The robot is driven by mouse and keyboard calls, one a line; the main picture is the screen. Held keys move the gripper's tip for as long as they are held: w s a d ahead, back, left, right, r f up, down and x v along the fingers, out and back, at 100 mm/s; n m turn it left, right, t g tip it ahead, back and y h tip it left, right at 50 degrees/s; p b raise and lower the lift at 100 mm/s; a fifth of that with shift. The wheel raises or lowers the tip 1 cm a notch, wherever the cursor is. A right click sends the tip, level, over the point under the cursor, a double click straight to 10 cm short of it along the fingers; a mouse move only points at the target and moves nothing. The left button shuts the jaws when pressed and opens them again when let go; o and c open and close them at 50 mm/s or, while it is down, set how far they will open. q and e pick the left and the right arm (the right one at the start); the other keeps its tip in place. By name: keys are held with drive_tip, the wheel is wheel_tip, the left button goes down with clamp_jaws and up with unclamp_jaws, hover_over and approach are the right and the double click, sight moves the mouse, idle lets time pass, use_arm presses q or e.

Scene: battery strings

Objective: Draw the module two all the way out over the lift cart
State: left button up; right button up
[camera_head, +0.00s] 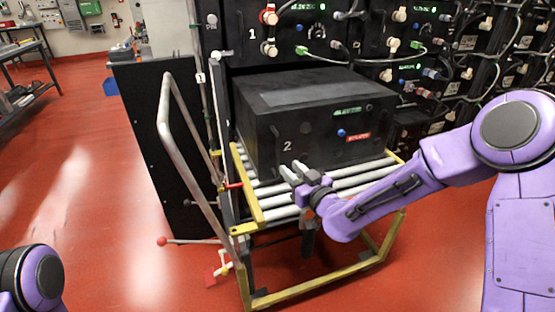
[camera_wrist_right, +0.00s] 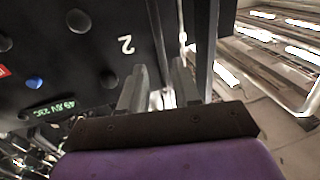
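Module two (camera_head: 325,115) is a black box marked 2, with a lit green display, a blue knob and a red label on its front. It rests on the rollers of the lift cart (camera_head: 251,196), its back end near the rack. My right gripper (camera_head: 292,174) is at the lower left of its front. In the right wrist view the gripper (camera_wrist_right: 160,80) has its two grey fingers a little apart beside the module's front (camera_wrist_right: 95,40). A dark upright bar runs between or behind them; I cannot tell whether they pinch it. My left gripper is out of view.
The rack (camera_head: 300,45) with a module marked 1 and several cables stands behind the cart. A tall black panel (camera_head: 150,140) and a bent metal handle (camera_head: 178,140) stand left of the cart. Red floor (camera_head: 90,200) is clear at left; a bench (camera_head: 25,60) is far left.

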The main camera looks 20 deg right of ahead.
sight(278, 159)
drive_tip(key=x, duration=0.8)
drive_tip(key=shift+a+f, duration=0.1)
drive_tip(key=shift+s, duration=0.1)
clamp_jaws()
idle(0.9)
